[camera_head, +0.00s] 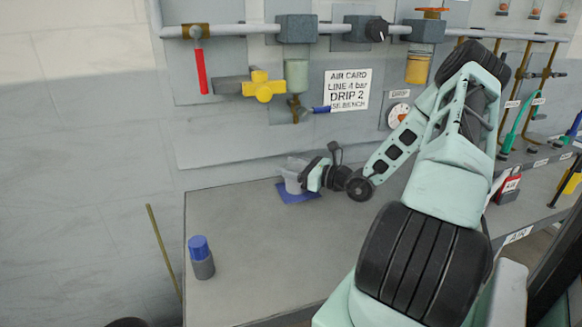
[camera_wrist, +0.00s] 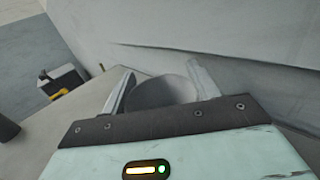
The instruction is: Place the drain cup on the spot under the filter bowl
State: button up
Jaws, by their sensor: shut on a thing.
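The drain cup (camera_head: 292,172) is a pale grey cup at the back of the bench. My gripper (camera_head: 299,177) is shut on it, and the wrist view shows the cup (camera_wrist: 163,92) between the two fingers (camera_wrist: 160,76). The blue spot (camera_head: 298,195) is a flat square on the bench directly under the cup. I cannot tell whether the cup's base touches it. The filter bowl (camera_head: 296,76) is the greenish bowl under a grey block on the pipe, above the cup. The cup's far side and base are partly hidden.
A grey can with a blue cap (camera_head: 203,260) stands at the bench's left front. A blue lever (camera_head: 321,109) and brass drain hang above the cup. The wall panel is close behind. The middle of the bench (camera_head: 265,250) is clear.

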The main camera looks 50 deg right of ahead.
jog(key=shift+f, duration=0.1)
jog(key=o, duration=1)
jog(key=shift+s+d, duration=0.1)
jog(key=shift+s, duration=0.05)
jog(key=b+v, duration=0.1)
jog(key=v, duration=0.6)
jog(key=shift+s, duration=0.1)
